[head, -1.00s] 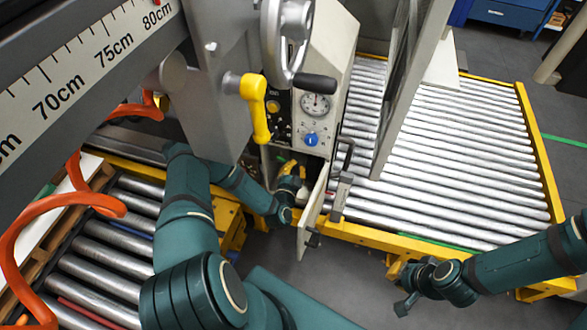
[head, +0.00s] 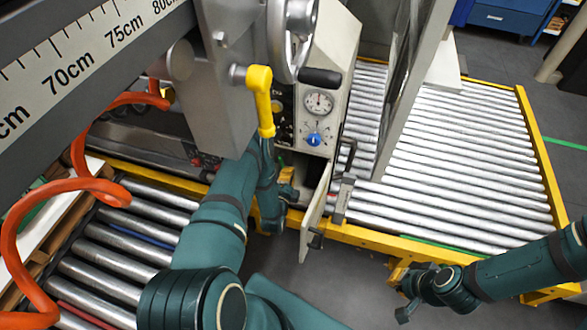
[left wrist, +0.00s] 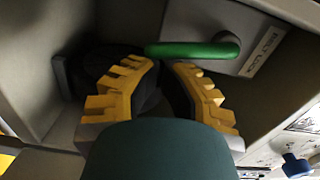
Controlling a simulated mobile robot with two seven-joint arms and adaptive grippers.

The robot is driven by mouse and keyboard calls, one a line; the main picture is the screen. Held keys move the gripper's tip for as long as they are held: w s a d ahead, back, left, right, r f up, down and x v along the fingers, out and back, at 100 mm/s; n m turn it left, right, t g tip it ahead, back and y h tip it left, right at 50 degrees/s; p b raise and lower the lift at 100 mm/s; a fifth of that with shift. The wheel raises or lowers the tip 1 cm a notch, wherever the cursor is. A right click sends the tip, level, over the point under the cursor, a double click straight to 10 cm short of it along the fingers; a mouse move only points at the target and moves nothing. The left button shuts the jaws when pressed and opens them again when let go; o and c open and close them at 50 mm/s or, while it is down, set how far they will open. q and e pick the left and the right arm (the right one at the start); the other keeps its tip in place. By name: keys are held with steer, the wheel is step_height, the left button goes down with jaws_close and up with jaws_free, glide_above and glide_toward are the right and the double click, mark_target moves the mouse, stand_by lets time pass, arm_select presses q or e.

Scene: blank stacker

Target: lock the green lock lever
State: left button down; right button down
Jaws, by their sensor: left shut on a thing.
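The green lock lever (left wrist: 195,49) lies nearly level across the top of the left wrist view. The exact contact is hard to see. In the head view my left gripper (head: 287,174) reaches into the compartment below the control panel, and the lever is mostly hidden there. My right gripper (head: 406,302) is low at the right, away from the lever; its finger opening is unclear.
The open compartment door (head: 316,212) stands close to the right of my left gripper. A control panel (head: 316,120) with a gauge and blue knob is above it. A yellow-handled lever (head: 262,100) hangs above my left forearm. Roller conveyors (head: 465,165) lie on both sides.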

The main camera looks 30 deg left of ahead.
arm_select(q)
steer(key=shift+a+f+m, duration=0.25)
steer(key=shift+a+m, duration=0.1)
steer(key=shift+m, duration=0.35)
arm_select(e)
steer(key=shift+f, duration=0.2)
arm_select(q)
steer(key=shift+s, duration=0.1)
